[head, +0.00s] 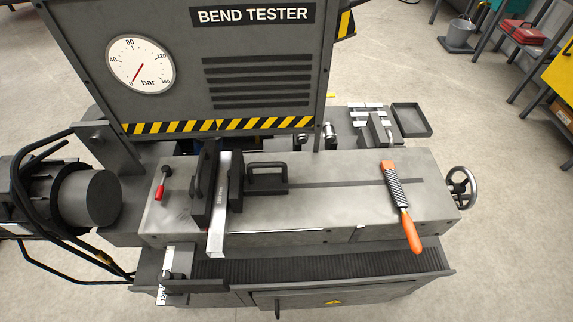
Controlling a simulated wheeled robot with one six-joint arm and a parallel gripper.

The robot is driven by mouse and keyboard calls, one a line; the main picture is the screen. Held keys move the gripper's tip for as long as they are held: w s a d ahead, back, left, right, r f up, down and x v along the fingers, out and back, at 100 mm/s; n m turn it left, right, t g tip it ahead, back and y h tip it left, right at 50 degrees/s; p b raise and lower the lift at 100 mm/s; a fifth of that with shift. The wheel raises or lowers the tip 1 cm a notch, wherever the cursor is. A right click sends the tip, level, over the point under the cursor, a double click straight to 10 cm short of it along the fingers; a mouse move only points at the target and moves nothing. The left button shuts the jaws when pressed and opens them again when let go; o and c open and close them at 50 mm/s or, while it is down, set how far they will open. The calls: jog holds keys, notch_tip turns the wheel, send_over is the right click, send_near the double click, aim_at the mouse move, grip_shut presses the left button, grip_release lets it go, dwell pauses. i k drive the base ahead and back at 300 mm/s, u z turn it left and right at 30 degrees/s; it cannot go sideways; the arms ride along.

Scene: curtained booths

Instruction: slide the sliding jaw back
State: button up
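The sliding jaw (237,181) is a dark upright plate with a black loop handle (268,178) on its right. It stands on the grey bed of the bend tester, left of the middle, at the left part of a dark slot (340,184). A dark fixed jaw (203,188) stands to its left. A bright metal bar (218,232) lies between the two jaws, its near end sticking out over the bed's front edge. It looks close against the sliding jaw; whether it is clamped I cannot tell. My gripper is not in view.
An orange-handled rasp (397,188) lies across the slot on the right and overhangs the front edge. A red-tipped lever (161,184) stands left of the jaws. A handwheel (461,186) is at the right end. The bend tester housing (260,100) rises behind.

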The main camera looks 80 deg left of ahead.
aim_at(242, 184)
jog(key=k, duration=0.45)
jog(key=z, duration=1.35)
jog(key=i, duration=0.8)
jog(key=u, duration=4.7)
jog(key=i, duration=0.5)
jog(key=u, duration=0.6)
jog(key=k, duration=0.15)
jog(key=z, duration=0.1)
